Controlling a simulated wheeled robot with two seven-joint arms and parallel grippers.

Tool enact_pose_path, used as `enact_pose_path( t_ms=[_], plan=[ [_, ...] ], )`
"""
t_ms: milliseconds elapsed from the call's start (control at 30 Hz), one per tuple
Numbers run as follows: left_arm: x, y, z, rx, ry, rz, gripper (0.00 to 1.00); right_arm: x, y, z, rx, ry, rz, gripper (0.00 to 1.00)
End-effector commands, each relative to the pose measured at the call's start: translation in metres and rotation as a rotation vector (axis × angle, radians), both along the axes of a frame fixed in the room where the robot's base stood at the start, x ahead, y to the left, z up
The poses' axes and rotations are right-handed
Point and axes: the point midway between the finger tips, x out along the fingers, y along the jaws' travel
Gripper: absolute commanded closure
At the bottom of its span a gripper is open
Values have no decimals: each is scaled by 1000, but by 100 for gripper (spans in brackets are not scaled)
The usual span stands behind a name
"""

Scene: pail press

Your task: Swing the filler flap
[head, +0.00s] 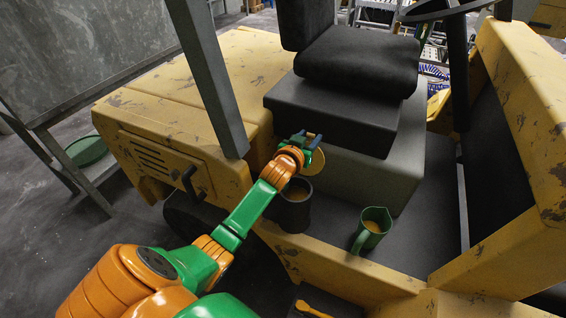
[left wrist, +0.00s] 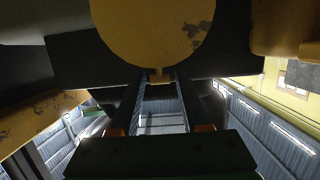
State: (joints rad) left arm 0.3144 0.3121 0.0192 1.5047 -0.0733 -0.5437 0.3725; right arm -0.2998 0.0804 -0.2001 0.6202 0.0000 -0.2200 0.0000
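The filler flap (head: 314,163) is a round yellow disc on the side of the worn yellow machine, just above a dark cylinder (head: 293,211). In the left wrist view the flap (left wrist: 152,30) fills the top middle, with a small tab (left wrist: 160,76) at its lower edge. My left gripper (head: 307,139) is at the flap and partly covers it. Its dark fingers stand apart on either side of the tab in the left wrist view (left wrist: 161,82); contact cannot be told. My right gripper is not in view.
A green jug (head: 371,228) stands on the dark step right of the cylinder. The black seat (head: 358,65) and its grey base rise behind my left gripper. A dark post (head: 209,80) stands left of it. A steering wheel (head: 440,9) is at upper right.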

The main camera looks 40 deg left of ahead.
Motion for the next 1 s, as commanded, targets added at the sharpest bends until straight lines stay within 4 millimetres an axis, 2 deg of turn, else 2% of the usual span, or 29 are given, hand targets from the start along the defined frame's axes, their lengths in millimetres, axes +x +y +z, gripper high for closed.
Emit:
enact_pose_path(
  t_ms=[167,500,867,1000],
  plan=[
    [-5,-2,4,-2,3,0,89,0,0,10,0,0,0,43],
    [-34,-9,8,-2,3,-1,90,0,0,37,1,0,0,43],
    [-38,-9,6,-1,0,0,90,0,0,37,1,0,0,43],
    [-46,-11,7,-2,2,-1,90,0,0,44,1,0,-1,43]
  ],
)
